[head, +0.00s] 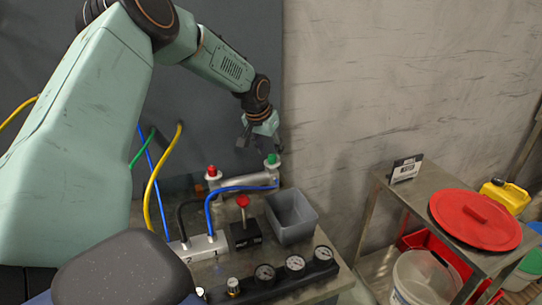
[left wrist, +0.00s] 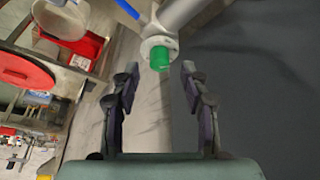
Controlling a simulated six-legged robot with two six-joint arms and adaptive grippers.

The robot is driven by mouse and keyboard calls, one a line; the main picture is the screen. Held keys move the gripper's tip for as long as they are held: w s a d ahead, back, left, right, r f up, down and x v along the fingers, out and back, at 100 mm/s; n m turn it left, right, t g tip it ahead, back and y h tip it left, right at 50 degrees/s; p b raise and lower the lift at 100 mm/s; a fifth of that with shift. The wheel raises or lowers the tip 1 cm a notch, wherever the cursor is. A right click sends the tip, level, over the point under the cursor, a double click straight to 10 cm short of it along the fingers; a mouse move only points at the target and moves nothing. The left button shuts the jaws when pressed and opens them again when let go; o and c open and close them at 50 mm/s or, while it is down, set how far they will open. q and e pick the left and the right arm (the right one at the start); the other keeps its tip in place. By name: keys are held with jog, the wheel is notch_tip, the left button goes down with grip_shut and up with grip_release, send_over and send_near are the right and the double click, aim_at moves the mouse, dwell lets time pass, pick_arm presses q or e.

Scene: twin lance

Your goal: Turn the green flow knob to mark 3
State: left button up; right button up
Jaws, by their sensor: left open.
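The green flow knob (head: 272,159) sits on top of the right end of a grey pipe fitting (head: 252,180). It also shows in the left wrist view (left wrist: 160,58), on a white round collar, beyond the fingertips and between their lines. My left gripper (head: 257,146) is open just above the knob, pointing down. In the left wrist view the open gripper (left wrist: 159,74) has nothing between its fingers, and the knob is a short way ahead of the tips. No marks or numbers can be read on the knob or collar. My right gripper is not in view.
A red knob (head: 211,171) tops the fitting's left end. A blue hose (head: 245,188) runs close below the green knob. A red-topped black block (head: 243,233), grey bin (head: 292,215) and several gauges (head: 295,263) stand in front. A side table (head: 412,195) holds a red lid (head: 475,219).

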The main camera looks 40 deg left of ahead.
aim_at(272, 159)
pick_arm(q)
jog(key=shift+x, duration=0.9)
jog(key=shift+f, duration=0.35)
jog(key=shift+w, duration=0.15)
jog(key=shift+d, duration=0.15)
jog(key=c, duration=0.8)
grip_shut()
